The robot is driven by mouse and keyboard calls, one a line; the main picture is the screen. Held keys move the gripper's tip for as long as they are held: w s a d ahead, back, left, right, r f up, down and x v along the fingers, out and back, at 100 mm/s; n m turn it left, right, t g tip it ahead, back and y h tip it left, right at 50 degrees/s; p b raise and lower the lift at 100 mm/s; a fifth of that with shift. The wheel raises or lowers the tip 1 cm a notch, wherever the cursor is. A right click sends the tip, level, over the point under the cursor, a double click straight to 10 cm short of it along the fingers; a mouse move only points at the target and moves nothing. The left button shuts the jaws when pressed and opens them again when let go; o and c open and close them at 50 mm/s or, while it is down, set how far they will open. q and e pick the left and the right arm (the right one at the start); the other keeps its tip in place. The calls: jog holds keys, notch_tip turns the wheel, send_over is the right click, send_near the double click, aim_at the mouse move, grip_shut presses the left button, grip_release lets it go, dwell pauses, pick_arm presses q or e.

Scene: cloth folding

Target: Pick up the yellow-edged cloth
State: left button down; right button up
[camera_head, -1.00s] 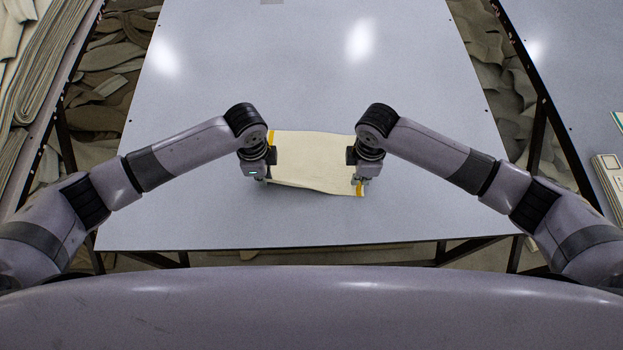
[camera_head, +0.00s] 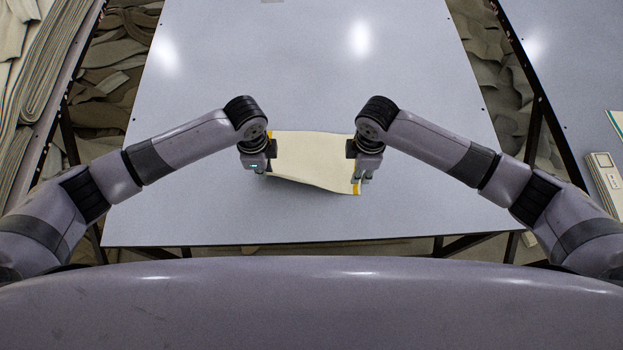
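The cream cloth with yellow edges (camera_head: 312,160) is in the middle of the head view, stretched between my two grippers over the grey table (camera_head: 300,80). Yellow strips show at its left and right ends, beside the grippers. My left gripper (camera_head: 262,170) is at the cloth's left edge. My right gripper (camera_head: 364,178) is at its right edge, near the front corner. Both fingertips are small and partly hidden by the wrists, so I cannot tell whether they are shut on the cloth. I cannot tell whether the cloth is clear of the table.
Piles of folded cloth (camera_head: 45,75) lie at the far left, and loose cloth heaps (camera_head: 125,60) lie beside the table. A second table (camera_head: 575,70) is on the right with a white stack (camera_head: 607,178) on it. The table is bare around the cloth.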

jog(key=o, duration=0.6)
pick_arm(q)
jog(key=c, duration=2.3)
grip_release()
jog(key=o, duration=0.5)
jog(key=shift+o, duration=0.4)
jog(key=o, duration=0.5)
jog(key=shift+o, duration=0.5)
jog(key=o, duration=0.6)
jog(key=shift+o, duration=0.2)
jog(key=shift+r, duration=0.1)
pick_arm(e)
jog(key=shift+r, duration=0.1)
